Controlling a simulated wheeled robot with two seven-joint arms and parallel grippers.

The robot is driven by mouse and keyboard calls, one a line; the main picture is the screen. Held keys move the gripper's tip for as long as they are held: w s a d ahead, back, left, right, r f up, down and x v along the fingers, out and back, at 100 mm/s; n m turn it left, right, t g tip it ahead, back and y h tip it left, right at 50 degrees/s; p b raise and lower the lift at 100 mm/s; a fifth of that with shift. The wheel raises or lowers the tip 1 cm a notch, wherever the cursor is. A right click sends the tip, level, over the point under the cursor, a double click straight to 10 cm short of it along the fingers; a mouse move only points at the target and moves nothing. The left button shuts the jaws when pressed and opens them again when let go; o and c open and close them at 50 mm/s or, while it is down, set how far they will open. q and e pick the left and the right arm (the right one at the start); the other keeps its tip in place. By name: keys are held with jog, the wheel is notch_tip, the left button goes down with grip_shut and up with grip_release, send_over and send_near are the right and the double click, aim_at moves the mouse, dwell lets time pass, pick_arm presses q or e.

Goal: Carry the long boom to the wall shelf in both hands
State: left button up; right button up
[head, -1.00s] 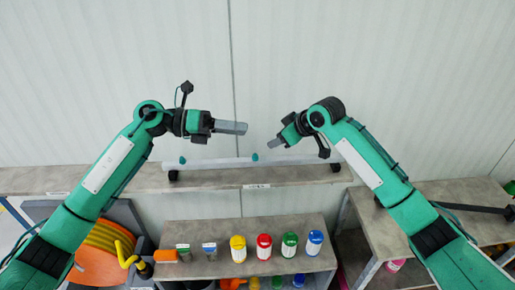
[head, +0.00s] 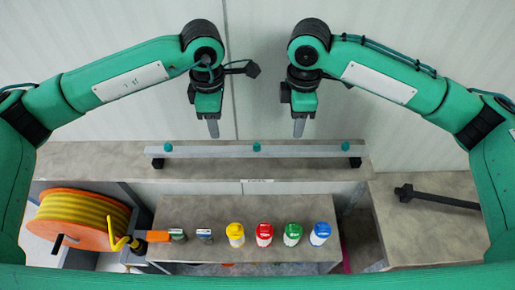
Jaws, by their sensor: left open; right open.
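The long boom (head: 300,151) is a pale grey bar with teal knobs along it and black blocks near its ends. It lies level along the wall shelf (head: 95,157), a grey-brown ledge against the white wall. My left gripper (head: 213,130) points down above the left half of the boom, apart from it. My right gripper (head: 299,130) points down above the right half, also apart. Both are open and empty. Their fingers show nearly edge-on, so the gap between them is hard to see.
A lower shelf holds yellow (head: 236,235), red (head: 264,234), green (head: 292,233) and blue (head: 320,233) bottles. An orange reel (head: 75,222) stands at left. A black bar (head: 435,197) lies on the right-hand bench (head: 430,235). The wall above the boom is clear.

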aim_at(221, 149)
pick_arm(q)
notch_tip(221, 149, down, 14)
jog(key=shift+r, duration=0.1)
pick_arm(e)
notch_tip(221, 149, down, 14)
jog(key=shift+r, duration=0.1)
pick_arm(q)
grip_shut()
pick_arm(e)
grip_shut()
pick_arm(q)
jog(key=shift+r, duration=0.1)
